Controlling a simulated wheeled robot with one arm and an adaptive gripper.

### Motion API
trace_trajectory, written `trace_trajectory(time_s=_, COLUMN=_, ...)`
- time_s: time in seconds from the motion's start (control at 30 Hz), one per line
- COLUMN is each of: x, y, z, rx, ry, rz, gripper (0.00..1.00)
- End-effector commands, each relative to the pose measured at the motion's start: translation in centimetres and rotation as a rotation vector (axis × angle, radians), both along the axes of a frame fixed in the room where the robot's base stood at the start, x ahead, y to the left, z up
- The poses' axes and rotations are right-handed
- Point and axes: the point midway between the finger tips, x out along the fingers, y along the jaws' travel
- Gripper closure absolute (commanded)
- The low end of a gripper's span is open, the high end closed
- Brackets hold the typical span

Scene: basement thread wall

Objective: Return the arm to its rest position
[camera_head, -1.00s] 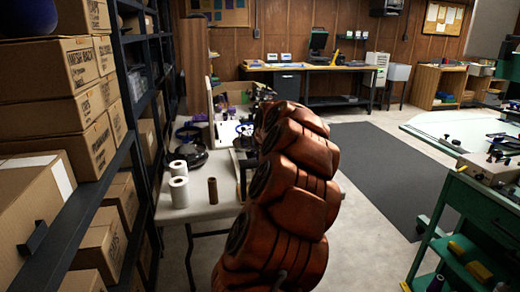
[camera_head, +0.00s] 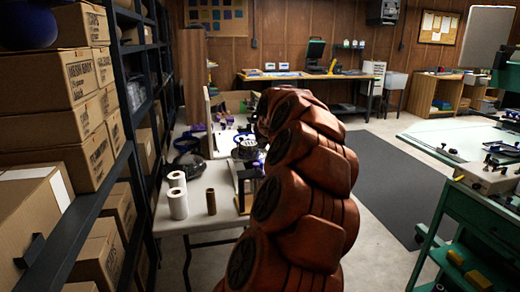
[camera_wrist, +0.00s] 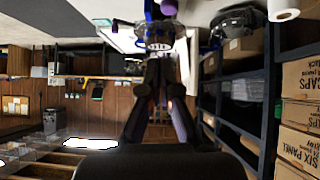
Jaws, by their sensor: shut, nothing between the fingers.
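My red-brown arm (camera_head: 307,190) rises in the middle of the head view, bent at the top and leaning away over the right end of a pale table (camera_head: 205,222). It hides my gripper in that view. In the wrist view my gripper (camera_wrist: 158,64) shows as dark fingers drawn together, shut, with nothing seen between them. The wrist picture is turned, with the table top along its upper part and the shelf on its right.
A dark shelf (camera_head: 95,190) with cardboard boxes (camera_head: 62,75) stands close on the left. White rolls (camera_head: 177,203) and a brown spool (camera_head: 211,201) stand on the table. A green cart (camera_head: 480,220) stands at the right. A grey mat (camera_head: 385,185) lies on clear floor.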

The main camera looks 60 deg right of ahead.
Motion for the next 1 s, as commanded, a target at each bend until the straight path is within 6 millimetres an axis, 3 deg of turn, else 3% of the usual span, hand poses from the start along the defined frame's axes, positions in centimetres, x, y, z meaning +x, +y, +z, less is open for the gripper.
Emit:
trace_trajectory(time_s=0.3, x=-2.0, y=2.3, z=2.7, rx=0.0, ry=0.001, rz=0.001, gripper=1.0)
trace_trajectory(time_s=0.67, x=-1.3, y=3.1, z=2.6, rx=0.008, ry=0.006, rz=0.016, gripper=1.0)
trace_trajectory(time_s=0.77, x=0.8, y=5.4, z=2.1, rx=0.031, ry=0.019, rz=0.064, gripper=1.0)
trace_trajectory(time_s=0.83, x=2.9, y=8.1, z=1.4, rx=0.057, ry=0.036, rz=0.115, gripper=1.0)
trace_trajectory(time_s=1.0, x=8.1, y=16.9, z=-0.9, rx=0.139, ry=0.102, rz=0.266, gripper=1.0)
